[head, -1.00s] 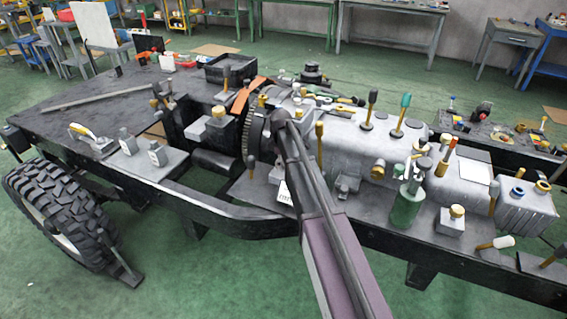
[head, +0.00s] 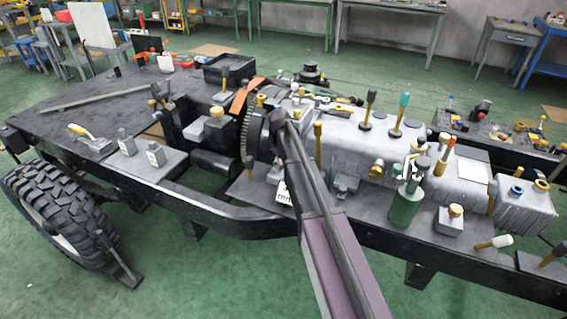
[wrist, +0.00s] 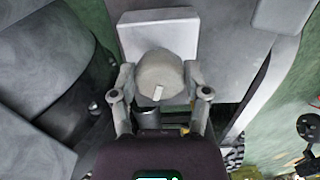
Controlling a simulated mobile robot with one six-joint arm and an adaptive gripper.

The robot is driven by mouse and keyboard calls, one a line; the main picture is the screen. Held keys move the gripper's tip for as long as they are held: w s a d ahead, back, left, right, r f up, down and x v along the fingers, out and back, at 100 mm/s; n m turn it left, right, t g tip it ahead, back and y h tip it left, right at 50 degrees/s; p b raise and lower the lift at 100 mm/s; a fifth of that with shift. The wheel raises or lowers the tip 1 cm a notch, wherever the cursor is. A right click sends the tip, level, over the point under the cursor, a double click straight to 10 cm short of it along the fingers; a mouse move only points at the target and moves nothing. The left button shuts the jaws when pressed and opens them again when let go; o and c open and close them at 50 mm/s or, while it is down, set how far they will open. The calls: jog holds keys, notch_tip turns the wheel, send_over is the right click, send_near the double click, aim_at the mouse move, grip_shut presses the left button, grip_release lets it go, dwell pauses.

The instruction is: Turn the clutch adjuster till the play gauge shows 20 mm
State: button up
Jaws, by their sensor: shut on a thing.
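In the wrist view my gripper (wrist: 159,78) has its two fingers on either side of a round grey knob (wrist: 157,68) and is shut on it. The knob carries a short pale mark on its near side and appears to be the clutch adjuster. A pale block (wrist: 160,22) lies just behind it. In the head view my arm hides the knob and the fingertips. A small white plate with dark lettering (head: 284,193), perhaps the play gauge, shows partly beside my arm; its reading is too small to make out.
A toothed flywheel (head: 252,130) stands left of my arm, and the long grey gearbox housing (head: 335,130) lies to the right with several upright levers. A green bottle (head: 405,207) stands on the right. A large tyre (head: 65,220) is at the left.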

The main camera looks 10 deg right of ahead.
jog(key=m, duration=0.6)
jog(key=shift+w+a, duration=0.1)
jog(key=shift+a, duration=0.2)
jog(key=m, duration=0.6)
jog(key=shift+m, duration=0.3)
jog(key=shift+w+d, duration=0.1)
jog(key=o, duration=1.1)
jog(key=shift+o, duration=0.2)
jog(key=shift+s, duration=0.2)
jog(key=s+r+p, duration=0.3)
jog(key=s, duration=0.6)
jog(key=s+r+n+p, duration=0.1)
jog(key=s+r+p, duration=0.2)
jog(key=s, duration=0.7)
jog(key=s+r+n+p, duration=0.1)
jog(key=s+r+p, duration=0.2)
jog(key=s, duration=0.7)
jog(key=shift+d+r+p, duration=0.35)
jog(key=shift+d, duration=0.1)
